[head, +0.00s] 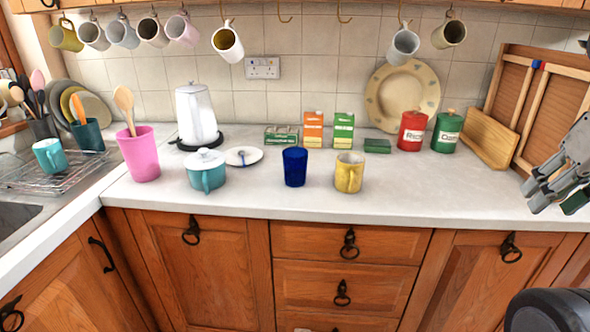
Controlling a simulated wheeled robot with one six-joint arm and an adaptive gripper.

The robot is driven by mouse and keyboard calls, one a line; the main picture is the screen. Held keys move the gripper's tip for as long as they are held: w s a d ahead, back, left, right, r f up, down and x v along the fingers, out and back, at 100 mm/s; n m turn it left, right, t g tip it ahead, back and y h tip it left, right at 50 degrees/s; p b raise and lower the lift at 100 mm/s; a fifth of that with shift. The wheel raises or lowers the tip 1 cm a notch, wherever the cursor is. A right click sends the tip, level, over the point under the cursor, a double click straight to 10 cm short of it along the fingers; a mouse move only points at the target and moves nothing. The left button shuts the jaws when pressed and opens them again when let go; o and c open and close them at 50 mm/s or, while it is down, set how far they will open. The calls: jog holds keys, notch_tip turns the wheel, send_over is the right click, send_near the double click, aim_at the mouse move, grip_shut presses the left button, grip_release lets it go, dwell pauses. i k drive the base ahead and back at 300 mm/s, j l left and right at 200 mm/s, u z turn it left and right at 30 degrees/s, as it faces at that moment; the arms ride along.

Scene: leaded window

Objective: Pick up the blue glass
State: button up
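The blue glass (295,168) stands upright on the light grey worktop, near the middle of the head view and towards the front edge. It is dark blue. A yellow mug (349,173) stands close to its right, with a gap between them. My gripper (532,199) is at the right edge of the view, well to the right of the glass and apart from it. Only part of the gripper shows, and I cannot tell how far its fingers are open.
Left of the glass are a teal lidded pot (206,172), a small plate (243,156) and a pink tumbler (140,154) with a wooden spoon. Cartons (313,132) stand behind. Mugs (228,43) hang above. The worktop (440,190) right of the yellow mug is clear.

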aim_at(295, 159)
jog(key=k+j, duration=0.1)
jog(key=j, duration=0.25)
jog(key=k+j, duration=0.1)
jog(key=j, duration=0.25)
jog(key=k+j, duration=0.1)
jog(key=j, duration=0.25)
jog(key=k+j, duration=0.1)
jog(key=j, duration=0.3)
